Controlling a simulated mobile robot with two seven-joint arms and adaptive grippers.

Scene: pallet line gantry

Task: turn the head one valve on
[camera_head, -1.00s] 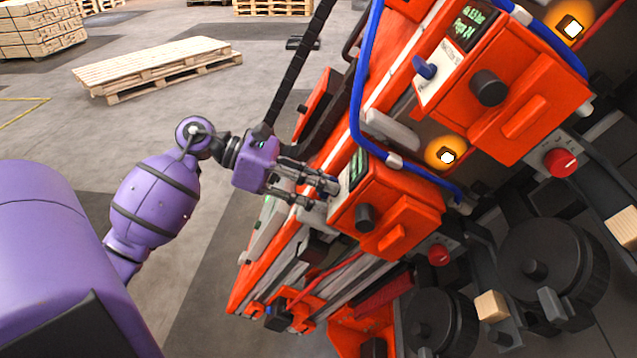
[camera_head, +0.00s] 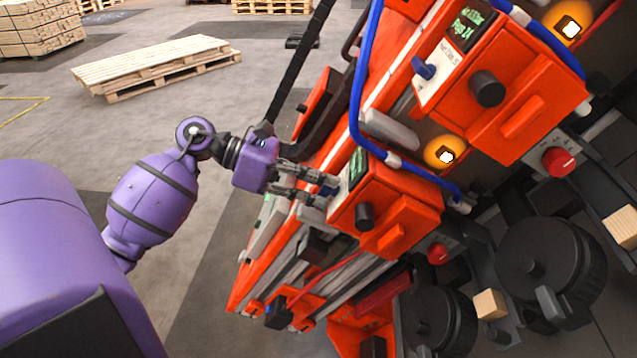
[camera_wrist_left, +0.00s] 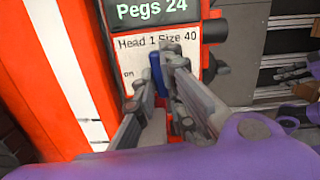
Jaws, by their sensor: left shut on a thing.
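The head one valve is a small blue lever (camera_wrist_left: 156,70) on a white label plate reading "Head 1 Size 40" (camera_wrist_left: 158,42) in the left wrist view. A word ending in "on" is printed left of it. My left gripper (camera_head: 328,191) is at the left face of the lower orange head unit (camera_head: 385,215), shut on the blue lever. In the left wrist view its grey fingers (camera_wrist_left: 160,82) lie on both sides of the lever and hide its lower part. In the head view the fingers mostly cover the lever. My right gripper is out of view.
A second orange head unit (camera_head: 515,85) with its own blue lever (camera_head: 424,68) stands above right. A blue hose (camera_head: 358,100) loops close above my gripper. Black round housings (camera_head: 550,270) are at lower right. The floor left is open, with a pallet (camera_head: 158,68).

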